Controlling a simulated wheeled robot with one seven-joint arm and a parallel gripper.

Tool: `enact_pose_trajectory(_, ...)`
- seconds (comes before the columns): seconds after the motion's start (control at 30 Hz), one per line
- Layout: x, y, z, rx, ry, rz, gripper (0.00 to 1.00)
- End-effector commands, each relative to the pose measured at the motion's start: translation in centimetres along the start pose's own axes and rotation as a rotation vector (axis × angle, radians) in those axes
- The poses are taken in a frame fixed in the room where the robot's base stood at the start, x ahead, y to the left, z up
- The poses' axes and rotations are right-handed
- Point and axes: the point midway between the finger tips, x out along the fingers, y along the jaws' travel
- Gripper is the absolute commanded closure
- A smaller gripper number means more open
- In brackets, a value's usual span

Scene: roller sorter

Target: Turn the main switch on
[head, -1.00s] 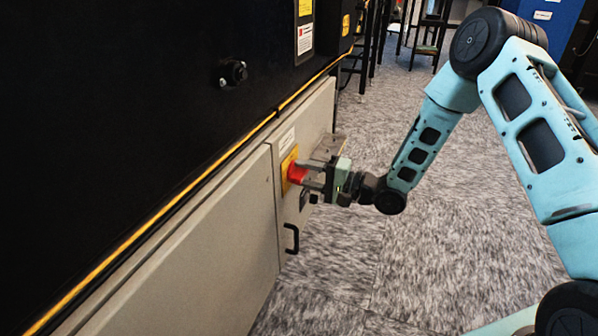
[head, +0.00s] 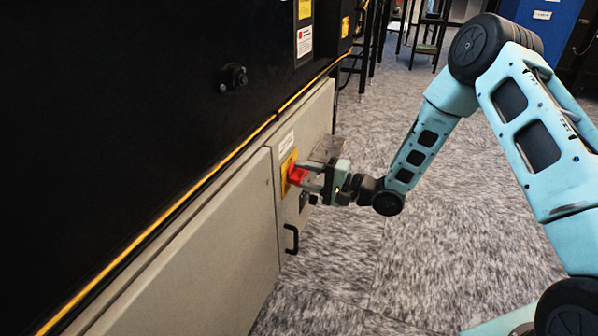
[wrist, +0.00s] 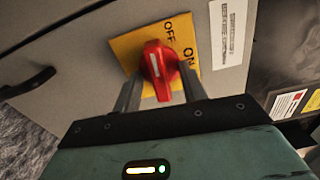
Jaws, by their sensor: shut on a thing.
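The main switch is a red rotary knob (wrist: 160,68) on a yellow plate (wrist: 127,48) marked OFF and ON. In the head view the red knob (head: 297,175) is on the grey cabinet door, left of my gripper (head: 308,177). My gripper (wrist: 160,82) is shut on the knob, with one finger on each side of it. A pale stripe runs along the knob's grip. In the wrist view the knob's grip runs nearly upright; I cannot tell for sure which marking it points to.
A black handle (head: 291,239) is on the same door (head: 284,205), below the switch. The carpet (head: 400,260) to the right is clear.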

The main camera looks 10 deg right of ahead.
Motion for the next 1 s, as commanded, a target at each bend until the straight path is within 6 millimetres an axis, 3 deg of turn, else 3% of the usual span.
enact_pose_trajectory(0.03,1.29,-0.39,0.39,0.013,-0.009,-0.005,0.99)
enact_pose_trajectory(1.0,1.28,-0.33,0.39,0.401,-0.009,-0.004,0.99)
